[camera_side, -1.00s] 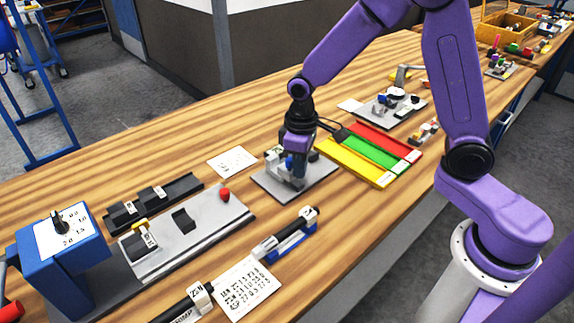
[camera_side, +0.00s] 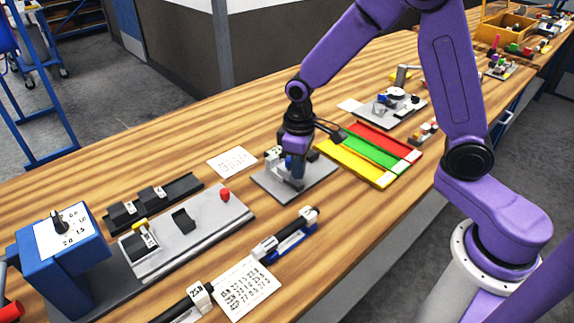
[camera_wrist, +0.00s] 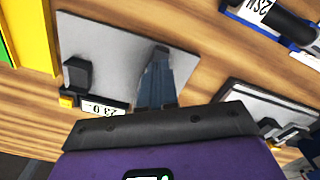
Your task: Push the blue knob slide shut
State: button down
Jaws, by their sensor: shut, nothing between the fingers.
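My gripper (camera_side: 294,172) is over a grey metal plate (camera_side: 315,184), with its fingers pointing down, shut and empty. In the wrist view the dark blue-grey fingers (camera_wrist: 155,80) stand together in front of the same plate (camera_wrist: 105,45). A dark block (camera_wrist: 76,76) stands at the left of the plate, beside a white label reading about 23.0 (camera_wrist: 104,106). I cannot clearly pick out the blue knob or its slide; the fingers and wrist hide part of the plate. Whether the fingers touch anything there, I cannot tell.
Yellow, green and red trays (camera_side: 352,164) lie right of the plate. A second fixture (camera_side: 388,103) stands behind them. A long grey rail fixture with a red knob (camera_side: 225,195) is at left. A black bar in a blue holder (camera_side: 291,240) lies in front. Bare wood separates them.

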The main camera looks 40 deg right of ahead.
jog(key=shift+w, duration=1.35)
dwell(0.5)
jog(key=shift+s, duration=0.2)
dwell(0.4)
jog(key=shift+r, duration=3.5)
jog(key=shift+s, duration=0.1)
